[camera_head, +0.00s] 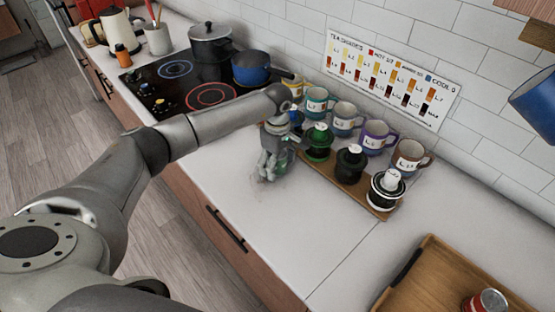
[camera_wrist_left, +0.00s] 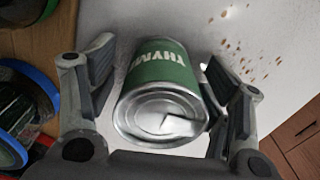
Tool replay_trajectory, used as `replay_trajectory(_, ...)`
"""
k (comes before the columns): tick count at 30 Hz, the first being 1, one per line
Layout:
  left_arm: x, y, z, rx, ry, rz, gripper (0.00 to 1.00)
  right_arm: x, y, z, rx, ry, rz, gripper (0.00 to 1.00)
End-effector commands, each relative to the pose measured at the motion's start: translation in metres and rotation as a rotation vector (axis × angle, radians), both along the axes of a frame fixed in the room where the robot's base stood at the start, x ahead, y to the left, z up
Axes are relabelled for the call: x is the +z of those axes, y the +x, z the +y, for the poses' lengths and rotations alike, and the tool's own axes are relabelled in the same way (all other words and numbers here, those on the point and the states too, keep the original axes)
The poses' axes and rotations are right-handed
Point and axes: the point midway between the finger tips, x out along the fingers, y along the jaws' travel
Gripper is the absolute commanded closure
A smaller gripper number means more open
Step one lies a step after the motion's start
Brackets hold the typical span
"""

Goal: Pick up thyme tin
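The thyme tin (camera_wrist_left: 160,80) is a metal can with a green label reading "THYME". In the left wrist view it lies between the two fingers of my left gripper (camera_wrist_left: 160,85), its metal end facing the camera. Narrow gaps show between the finger pads and the tin, so the fingers look open around it. In the head view my left gripper (camera_head: 267,172) is low over the white counter, left of the green jar; the tin is mostly hidden behind it there. My right gripper is not in view.
A cooktop (camera_head: 190,85) with pots lies behind. A wooden tray (camera_head: 430,275) with a red can (camera_head: 486,302) is at lower right.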

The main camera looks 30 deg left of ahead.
Motion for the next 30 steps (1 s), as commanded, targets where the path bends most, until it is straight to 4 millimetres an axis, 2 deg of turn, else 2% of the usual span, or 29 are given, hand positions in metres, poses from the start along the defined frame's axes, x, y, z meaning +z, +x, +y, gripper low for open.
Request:
replay_trajectory(1, 0.000, 0.000, 0.000, 0.000, 0.000, 0.000, 0.34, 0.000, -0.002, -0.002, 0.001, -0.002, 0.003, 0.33)
replay_trajectory(9, 0.001, 0.000, 0.000, 0.000, 0.000, 0.000, 0.68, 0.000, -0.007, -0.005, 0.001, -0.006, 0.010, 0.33)
replay_trajectory(12, 0.001, 0.000, 0.000, 0.000, 0.000, 0.000, 0.78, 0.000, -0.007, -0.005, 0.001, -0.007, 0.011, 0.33)
replay_trajectory(22, 0.005, 0.001, 0.000, 0.000, 0.000, -0.001, 0.78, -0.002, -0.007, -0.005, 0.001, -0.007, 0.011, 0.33)
replay_trajectory(29, 0.032, 0.001, 0.000, 0.000, 0.000, -0.005, 0.78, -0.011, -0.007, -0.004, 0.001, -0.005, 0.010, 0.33)
replay_trajectory(30, 0.035, -0.003, 0.001, -0.001, 0.001, -0.003, 0.78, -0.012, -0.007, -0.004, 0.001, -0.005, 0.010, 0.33)
